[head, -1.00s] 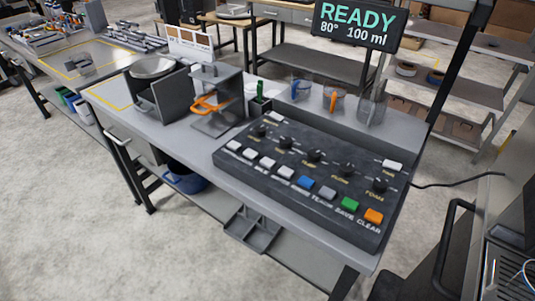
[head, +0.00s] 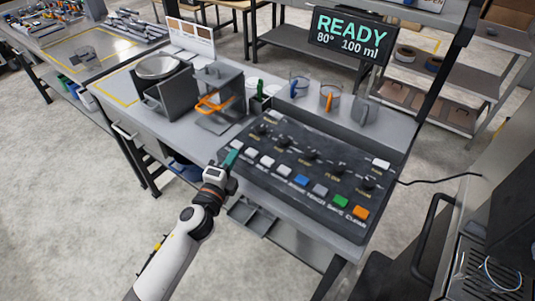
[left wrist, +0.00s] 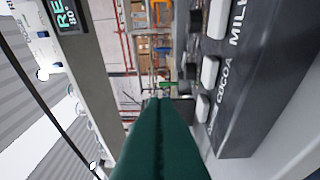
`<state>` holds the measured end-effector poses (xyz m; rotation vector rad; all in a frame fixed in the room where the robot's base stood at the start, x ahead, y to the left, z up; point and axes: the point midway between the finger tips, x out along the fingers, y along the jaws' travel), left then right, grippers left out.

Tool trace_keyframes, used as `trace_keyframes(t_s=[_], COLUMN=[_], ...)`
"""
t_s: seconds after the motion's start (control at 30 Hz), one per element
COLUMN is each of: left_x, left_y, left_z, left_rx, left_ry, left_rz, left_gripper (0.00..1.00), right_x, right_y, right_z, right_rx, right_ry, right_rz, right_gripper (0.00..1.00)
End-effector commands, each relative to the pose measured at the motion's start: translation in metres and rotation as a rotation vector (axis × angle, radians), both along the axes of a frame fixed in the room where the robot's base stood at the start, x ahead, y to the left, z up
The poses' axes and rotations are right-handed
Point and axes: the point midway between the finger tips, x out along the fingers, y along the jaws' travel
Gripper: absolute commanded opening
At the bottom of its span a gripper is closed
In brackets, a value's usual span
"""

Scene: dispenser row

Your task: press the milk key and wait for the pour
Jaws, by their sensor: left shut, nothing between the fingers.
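The dark control panel (head: 310,195) lies on the bench with a front row of keys. The milk key (head: 267,161) is white, third from the left in that row. In the left wrist view the milk key (left wrist: 218,18) sits beside its MILK label at the top, with the cocoa key (left wrist: 210,72) below it. The screen (head: 349,36) reads READY, 80°, 100 ml. My left gripper (head: 231,158) has teal fingers, shut and empty, at the panel's left front corner, left of the milk key. The fingers (left wrist: 160,105) point forward in the left wrist view. My right gripper is out of view.
Several knobs stand behind the keys. A machine with an orange handle (head: 213,103) is left of the panel. Clear cups with coloured handles, one orange (head: 331,96), stand behind it. A blue key (head: 301,180), a green key (head: 340,201) and an orange key (head: 360,212) follow rightward.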

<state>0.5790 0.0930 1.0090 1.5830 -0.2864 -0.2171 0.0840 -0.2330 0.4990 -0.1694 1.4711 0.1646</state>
Motion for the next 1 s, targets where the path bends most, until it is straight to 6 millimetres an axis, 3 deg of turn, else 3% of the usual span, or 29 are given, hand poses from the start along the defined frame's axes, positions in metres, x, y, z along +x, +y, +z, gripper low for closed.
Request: trace_keyframes(t_s=[0.03,0.1,0.2,0.33,0.5,0.6,0.77,1.0], left_x=[0.005,0.007,0.003,-0.003,0.013,0.024,0.033,0.033], left_y=[-0.016,-0.046,-0.098,-0.135,-0.119,-0.099,-0.082,-0.082], left_z=[0.037,0.076,0.117,0.113,0.089,0.082,0.078,0.077], left_rx=[0.095,0.273,0.66,1.2,1.765,1.969,2.103,2.108], left_ry=[-0.112,-0.292,-0.609,-0.938,-1.139,-1.165,-1.165,-1.164], left_rz=[-0.065,-0.178,-0.399,-0.691,-0.999,-1.12,-1.207,-1.21], left_gripper=[0.0,0.0,0.0,0.0,0.0,0.0,0.0,0.0], right_x=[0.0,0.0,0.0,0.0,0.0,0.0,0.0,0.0], right_y=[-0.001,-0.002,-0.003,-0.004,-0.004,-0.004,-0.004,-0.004], right_z=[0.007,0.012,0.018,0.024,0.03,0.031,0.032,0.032], right_rx=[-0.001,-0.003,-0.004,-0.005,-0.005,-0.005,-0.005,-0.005], right_ry=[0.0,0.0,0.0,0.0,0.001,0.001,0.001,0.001], right_rz=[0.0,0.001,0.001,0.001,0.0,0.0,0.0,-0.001], right_gripper=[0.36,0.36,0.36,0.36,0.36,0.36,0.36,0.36])
